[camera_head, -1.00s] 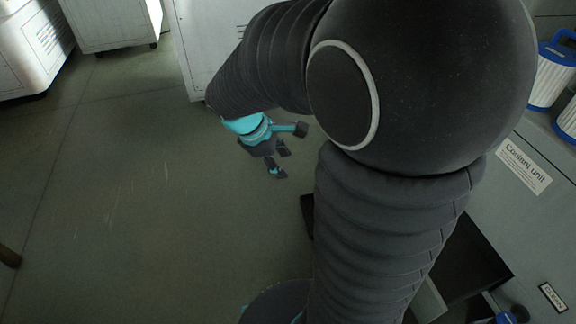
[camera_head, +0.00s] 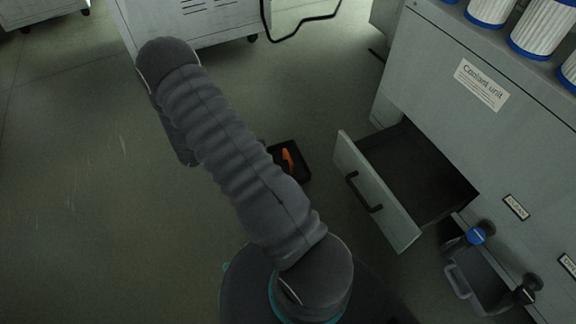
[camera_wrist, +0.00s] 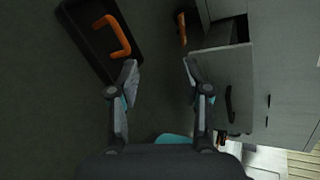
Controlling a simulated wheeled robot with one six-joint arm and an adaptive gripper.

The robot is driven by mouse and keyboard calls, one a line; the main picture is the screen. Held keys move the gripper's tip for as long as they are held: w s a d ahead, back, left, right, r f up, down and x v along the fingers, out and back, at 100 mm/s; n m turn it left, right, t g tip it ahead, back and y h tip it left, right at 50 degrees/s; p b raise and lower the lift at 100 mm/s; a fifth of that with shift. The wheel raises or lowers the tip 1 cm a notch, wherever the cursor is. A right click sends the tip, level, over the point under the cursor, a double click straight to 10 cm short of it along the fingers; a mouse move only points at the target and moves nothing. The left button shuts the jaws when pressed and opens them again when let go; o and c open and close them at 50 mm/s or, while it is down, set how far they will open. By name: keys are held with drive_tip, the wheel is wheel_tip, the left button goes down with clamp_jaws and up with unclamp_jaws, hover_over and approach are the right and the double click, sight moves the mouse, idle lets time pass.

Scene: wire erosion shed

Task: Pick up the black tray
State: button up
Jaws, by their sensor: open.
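The black tray (camera_head: 303,167) lies on the floor in the head view, partly hidden behind my arm. An orange object (camera_head: 287,158) lies in it. In the wrist view the tray (camera_wrist: 84,38) is at the upper left, tilted in the picture, with the orange object (camera_wrist: 117,36) in it, shaped like a bent handle. My gripper (camera_wrist: 160,75) is open and empty in the wrist view. The tray is ahead of and left of the gap between its fingers, near the left fingertip; I cannot tell whether they touch. My gripper is hidden in the head view.
An open drawer (camera_head: 377,191) of the coolant unit (camera_head: 440,62) juts out to the right of the tray. Another orange item (camera_wrist: 181,30) shows near the drawer. Floor to the left is clear.

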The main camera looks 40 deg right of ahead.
wheel_tip(320, 180, down, 11)
drive_tip(key=d+n+t+h, duration=0.1)
drive_tip(key=n, duration=0.5)
drive_tip(key=b, duration=0.1)
approach(288, 155)
drive_tip(key=shift+t, duration=0.3)
drive_tip(key=x, duration=0.3)
drive_tip(key=s+x, duration=0.1)
drive_tip(key=x, duration=0.1)
drive_tip(key=shift+a+f, duration=0.15)
drive_tip(key=shift+f, duration=0.2)
drive_tip(key=shift+b+x, duration=0.5)
drive_tip(key=shift+x, duration=2.15)
drive_tip(key=shift+w, duration=0.2)
clamp_jaws()
